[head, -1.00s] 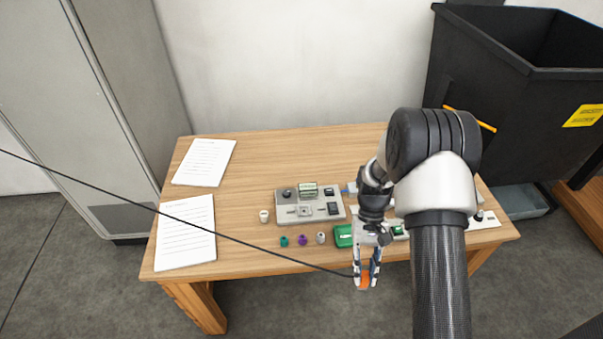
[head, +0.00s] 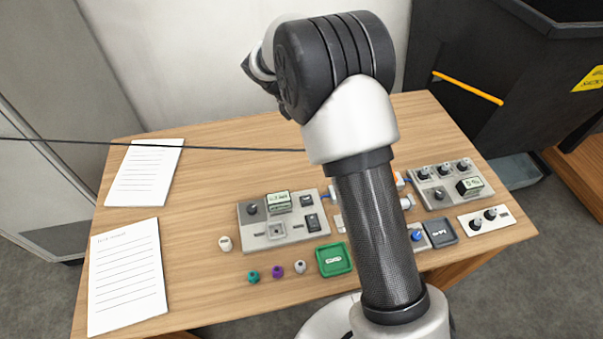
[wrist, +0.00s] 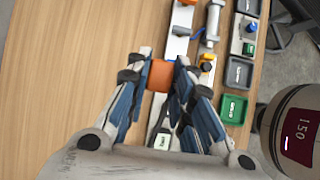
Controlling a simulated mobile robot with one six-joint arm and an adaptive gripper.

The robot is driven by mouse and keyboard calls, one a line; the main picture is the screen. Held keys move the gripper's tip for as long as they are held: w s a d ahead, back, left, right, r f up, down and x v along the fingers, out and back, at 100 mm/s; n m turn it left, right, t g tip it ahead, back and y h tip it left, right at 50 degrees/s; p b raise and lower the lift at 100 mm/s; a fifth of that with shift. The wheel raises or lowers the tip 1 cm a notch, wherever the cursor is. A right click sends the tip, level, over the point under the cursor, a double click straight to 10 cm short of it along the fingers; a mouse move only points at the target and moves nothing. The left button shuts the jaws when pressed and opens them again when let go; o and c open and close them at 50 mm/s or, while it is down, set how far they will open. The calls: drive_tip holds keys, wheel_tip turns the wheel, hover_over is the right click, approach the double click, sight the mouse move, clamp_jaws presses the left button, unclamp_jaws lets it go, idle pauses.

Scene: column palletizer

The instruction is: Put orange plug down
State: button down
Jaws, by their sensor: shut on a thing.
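The orange plug (wrist: 161,76) shows in the wrist view between the fingertips of my gripper (wrist: 161,70), which is shut on it. The plug is above the wooden table, near a pale strip of fixtures; its height cannot be told. In the head view my arm hides both the gripper and the plug. A black cable (head: 200,143) runs in from the left edge of the head view and disappears behind my arm.
A grey panel (head: 272,238) with a display, a green tray (head: 333,271), a dark grey tray (head: 440,231) and a knob panel (head: 450,190) stand on the table (head: 200,220). Small coloured plugs lie in front. Papers (head: 125,275) lie left. A black bin (head: 500,75) is behind right.

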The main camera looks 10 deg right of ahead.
wheel_tip(320, 180, down, 20)
drive_tip(key=b, duration=0.6)
drive_tip(key=shift+r, duration=0.2)
drive_tip(key=shift+f, duration=0.25)
drive_tip(key=c, duration=1.4)
unclamp_jaws()
drive_tip(key=shift+r, duration=0.1)
